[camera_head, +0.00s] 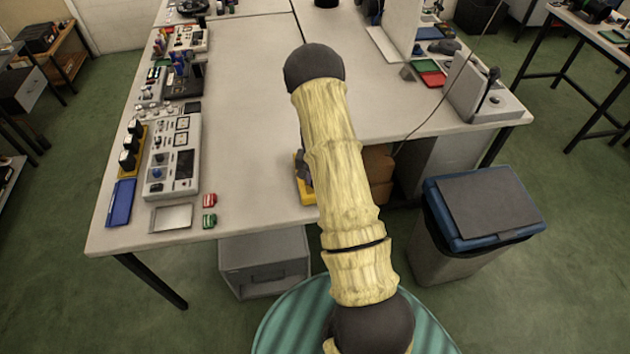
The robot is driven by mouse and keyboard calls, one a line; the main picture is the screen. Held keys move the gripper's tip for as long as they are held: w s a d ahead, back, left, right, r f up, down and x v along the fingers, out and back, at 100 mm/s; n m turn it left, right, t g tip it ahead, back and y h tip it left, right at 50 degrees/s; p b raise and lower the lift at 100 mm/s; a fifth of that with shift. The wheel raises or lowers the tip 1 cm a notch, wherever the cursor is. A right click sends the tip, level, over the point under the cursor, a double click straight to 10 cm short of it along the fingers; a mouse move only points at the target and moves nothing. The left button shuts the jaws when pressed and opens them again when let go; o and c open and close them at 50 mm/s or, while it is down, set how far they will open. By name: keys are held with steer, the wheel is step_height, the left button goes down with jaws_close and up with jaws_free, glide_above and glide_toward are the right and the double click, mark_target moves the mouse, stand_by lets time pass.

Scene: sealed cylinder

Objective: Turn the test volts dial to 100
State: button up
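A grey test instrument (194,138) lies on the left part of the long table, with two small meters, a dark panel and several small knobs. A blue knob (157,173) shows near its front left. The labels are too small to read, so I cannot tell which knob is the test volts dial or where it points. My arm rises through the middle of the view, well to the right of the instrument. My gripper cannot be made out; the rest of the arm is hidden behind the upper link.
A blue tray (121,203), a metal tray (171,217) and red (209,200) and green (209,221) pieces lie near the instrument. A yellow object (304,190) is partly hidden by my arm. The table's middle (245,120) is clear. A blue-lidded bin (515,235) stands right.

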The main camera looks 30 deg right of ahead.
steer(key=m+b, duration=0.1)
steer(key=m, duration=0.5)
steer(key=shift+m, duration=0.3)
stand_by(0.4)
steer(key=o, duration=1)
steer(key=shift+r, duration=0.1)
step_height(320, 180, up, 17)
steer(key=b, duration=0.2)
steer(key=shift+r, duration=0.1)
